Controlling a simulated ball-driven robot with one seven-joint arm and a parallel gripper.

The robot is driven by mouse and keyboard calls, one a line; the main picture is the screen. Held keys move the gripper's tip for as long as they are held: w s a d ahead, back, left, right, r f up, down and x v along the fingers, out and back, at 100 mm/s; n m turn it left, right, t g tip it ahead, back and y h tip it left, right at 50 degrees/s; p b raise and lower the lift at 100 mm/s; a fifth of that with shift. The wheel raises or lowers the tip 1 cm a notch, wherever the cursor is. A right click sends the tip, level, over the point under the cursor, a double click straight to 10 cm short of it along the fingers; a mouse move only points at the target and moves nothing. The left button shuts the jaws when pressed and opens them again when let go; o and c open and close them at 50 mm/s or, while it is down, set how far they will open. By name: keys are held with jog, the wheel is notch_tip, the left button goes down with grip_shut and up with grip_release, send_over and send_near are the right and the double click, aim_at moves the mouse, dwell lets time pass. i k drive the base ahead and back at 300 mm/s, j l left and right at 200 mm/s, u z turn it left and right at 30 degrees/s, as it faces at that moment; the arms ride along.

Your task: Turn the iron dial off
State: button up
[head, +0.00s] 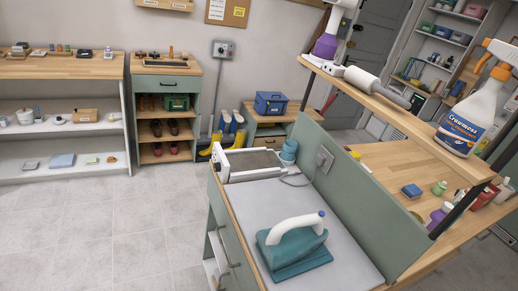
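The iron (297,246) stands on the pale top of the ironing counter (262,207) in the lower middle of the head view. It has a teal body and a white curved handle. A small blue round knob (322,213) sits at the right end of the handle; I cannot tell whether it is the dial. No marking or setting on it can be read. My gripper is not in view, and nothing is seen touching the iron.
A green panel (345,205) with a grey outlet (324,159) and cord rises behind the iron. A raised wooden shelf (395,108) holds spray bottles (466,118). A white-sided unit (250,163) sits at the counter's far end. The left floor (130,225) is clear.

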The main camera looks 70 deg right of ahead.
aim_at(217, 168)
jog(key=i+z, duration=0.2)
jog(key=z, duration=0.25)
jog(key=i+z, duration=0.25)
jog(key=z, duration=0.25)
jog(key=i+j+z, duration=0.15)
jog(key=z, duration=0.3)
jog(key=i+j+z, duration=0.2)
jog(key=z, duration=0.25)
